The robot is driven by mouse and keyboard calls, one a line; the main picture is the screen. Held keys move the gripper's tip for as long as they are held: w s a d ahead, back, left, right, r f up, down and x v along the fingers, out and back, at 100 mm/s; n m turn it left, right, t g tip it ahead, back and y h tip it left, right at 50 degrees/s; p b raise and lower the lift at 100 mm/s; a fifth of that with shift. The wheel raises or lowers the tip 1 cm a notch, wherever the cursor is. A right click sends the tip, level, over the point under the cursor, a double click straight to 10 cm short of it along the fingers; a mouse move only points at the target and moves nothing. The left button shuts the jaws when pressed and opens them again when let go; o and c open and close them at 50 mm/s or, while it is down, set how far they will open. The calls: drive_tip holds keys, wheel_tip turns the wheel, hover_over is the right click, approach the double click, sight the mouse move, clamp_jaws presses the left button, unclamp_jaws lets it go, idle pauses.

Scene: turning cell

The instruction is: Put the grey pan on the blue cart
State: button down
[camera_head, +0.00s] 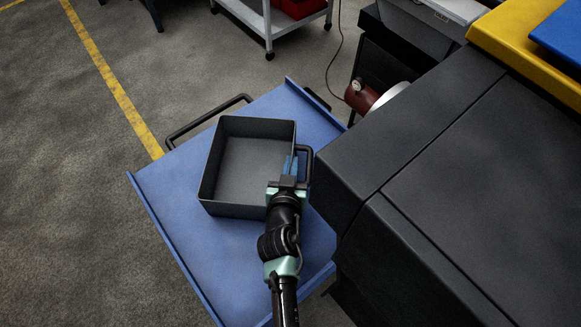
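The grey pan (240,209), a dark square open tray with raised walls, is empty and over the top of the blue cart (180,235). I cannot tell whether its base touches the cart top. A black handle (309,165) shows at the pan's right side.
A large dark machine (450,190) stands close to the cart's right side. The cart's black push handle (208,118) sticks out at its far left. A white trolley (290,25) stands at the back. Bare cart top lies around the pan, and the floor at left is open.

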drive_tip(key=shift+f, duration=0.15)
drive_tip(key=shift+f, duration=0.15)
drive_tip(key=c, duration=1)
unclamp_jaws()
drive_tip(key=shift+c, duration=0.2)
drive_tip(key=shift+r, duration=0.3)
drive_tip(key=v, duration=1.2)
drive_tip(key=shift+f, duration=0.2)
